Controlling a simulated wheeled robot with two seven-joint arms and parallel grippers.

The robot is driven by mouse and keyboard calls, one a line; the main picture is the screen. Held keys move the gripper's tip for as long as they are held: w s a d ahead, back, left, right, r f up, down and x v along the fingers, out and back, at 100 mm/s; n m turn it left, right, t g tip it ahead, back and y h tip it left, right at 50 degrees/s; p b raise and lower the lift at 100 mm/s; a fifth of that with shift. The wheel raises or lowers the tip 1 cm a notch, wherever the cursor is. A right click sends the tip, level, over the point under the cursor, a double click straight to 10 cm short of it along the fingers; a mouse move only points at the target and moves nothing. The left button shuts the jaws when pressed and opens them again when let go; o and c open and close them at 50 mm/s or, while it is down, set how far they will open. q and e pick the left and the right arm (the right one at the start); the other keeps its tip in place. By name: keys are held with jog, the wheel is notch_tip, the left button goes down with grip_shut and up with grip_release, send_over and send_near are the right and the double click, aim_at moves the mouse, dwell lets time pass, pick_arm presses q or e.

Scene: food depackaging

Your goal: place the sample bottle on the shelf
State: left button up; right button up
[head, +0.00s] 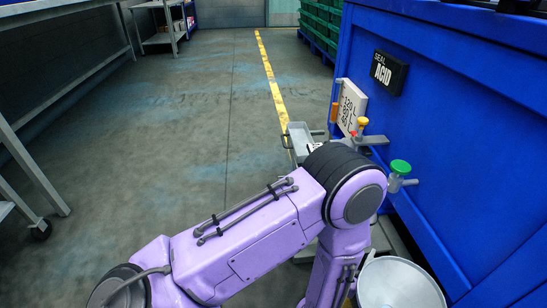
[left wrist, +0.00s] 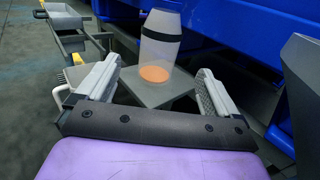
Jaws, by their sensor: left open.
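In the left wrist view, the sample bottle (left wrist: 158,50) is pale and translucent, with a dark band around it and orange at its lower end. It appears upright on a small flat grey shelf (left wrist: 160,97) beside the blue machine. My left gripper (left wrist: 158,70) is open, its two pale fingers apart on either side of the bottle in the picture, with gaps to it. In the head view my purple left arm reaches to the blue machine; its gripper and the bottle are hidden behind the arm. My right gripper is in neither view.
The blue machine wall (head: 460,120) fills the right, with an acid label (head: 389,72) and a green-topped knob (head: 401,167). A pale round container (head: 400,285) stands low at the right. Grey trays (left wrist: 68,17) sit at the upper left of the wrist view. The floor left is open.

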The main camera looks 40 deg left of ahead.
pick_arm(q)
jog(key=s+a+f+m+g, duration=0.85)
jog(key=s+f+m, duration=0.4)
jog(key=m, duration=0.65)
jog(key=s+a+f+m+g, duration=0.2)
jog(key=s+f+m+g, duration=0.1)
jog(key=s+m, duration=0.3)
jog(key=s+a+f+m+g, duration=0.3)
jog(key=s+m, duration=0.3)
jog(key=s, duration=0.1)
jog(key=shift+s+a+f+h, duration=0.3)
jog(key=shift+s+a, duration=0.05)
jog(key=shift+s, duration=0.05)
